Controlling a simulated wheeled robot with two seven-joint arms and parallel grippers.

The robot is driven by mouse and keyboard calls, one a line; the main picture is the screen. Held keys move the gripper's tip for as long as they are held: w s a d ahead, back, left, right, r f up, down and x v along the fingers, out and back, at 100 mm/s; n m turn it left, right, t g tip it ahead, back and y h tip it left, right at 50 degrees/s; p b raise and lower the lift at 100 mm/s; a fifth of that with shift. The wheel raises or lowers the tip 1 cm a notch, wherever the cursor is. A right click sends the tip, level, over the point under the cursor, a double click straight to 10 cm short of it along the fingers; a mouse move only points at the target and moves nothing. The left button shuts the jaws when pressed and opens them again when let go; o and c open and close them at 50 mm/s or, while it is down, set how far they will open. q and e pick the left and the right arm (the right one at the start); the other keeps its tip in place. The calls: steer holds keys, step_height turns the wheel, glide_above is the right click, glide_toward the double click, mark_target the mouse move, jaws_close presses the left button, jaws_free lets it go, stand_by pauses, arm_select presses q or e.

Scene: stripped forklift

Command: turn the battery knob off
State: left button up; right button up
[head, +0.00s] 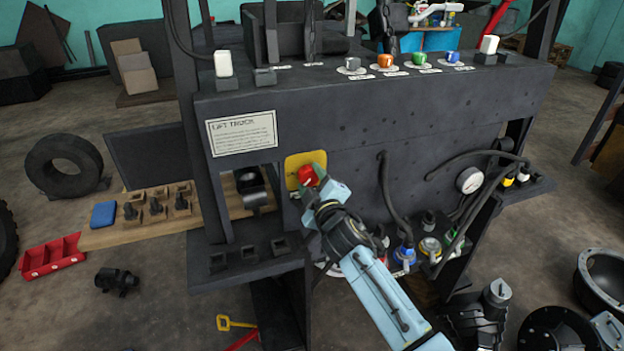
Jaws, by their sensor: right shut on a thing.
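The battery knob (307,175) is red and sits on a yellow plate (292,160) on the front of the dark forklift body (340,120). My right gripper (317,183) reaches up from the lower right and is shut on the knob. Its fingers cover part of the knob and the plate's lower right. The knob's exact turn angle is hard to tell. My left gripper is not in view.
A dark hose (387,200) hangs just right of my right gripper. A round gauge (469,180) and several fittings are further right. A label plate (242,133) is left of the knob. A dark ledge with sockets (248,252) juts out below left.

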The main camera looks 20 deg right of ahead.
steer(key=n, duration=0.4)
steer(key=shift+n+p, duration=0.6)
steer(key=shift+n, duration=1.7)
steer(key=o, duration=1)
steer(key=s, duration=1.3)
steer(key=shift+s+d, duration=0.2)
steer(key=shift+d, duration=0.05)
